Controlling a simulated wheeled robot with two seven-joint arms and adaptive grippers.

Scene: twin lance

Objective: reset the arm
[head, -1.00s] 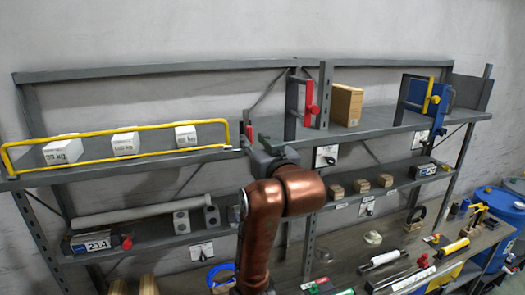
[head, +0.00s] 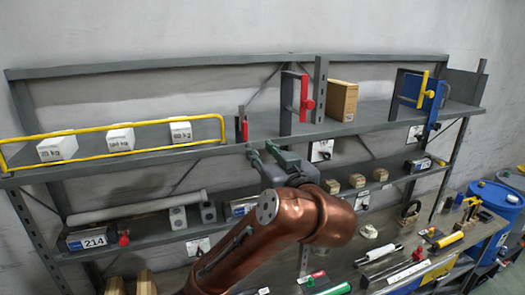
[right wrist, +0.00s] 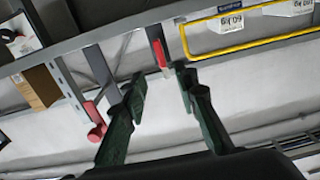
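My right gripper (head: 264,152) is in front of the upper shelf's front edge, on the end of my copper-coloured arm. In the right wrist view its two dark green fingers (right wrist: 160,80) stand apart with nothing held between them. A small red handle (head: 243,127) stands at the shelf edge just beyond and left of the fingertips. In the right wrist view this red handle (right wrist: 160,55) shows beyond the gap between the fingers; I cannot tell the exact distance. My left gripper is not in view.
The upper shelf (head: 375,118) carries white weight boxes (head: 120,138) behind a yellow rail (head: 150,150), a red-handled latch (head: 305,98), a cardboard box (head: 342,101) and a blue bracket with a yellow handle (head: 421,90). Tools lie on the bench (head: 345,268); blue barrels (head: 495,200) stand right.

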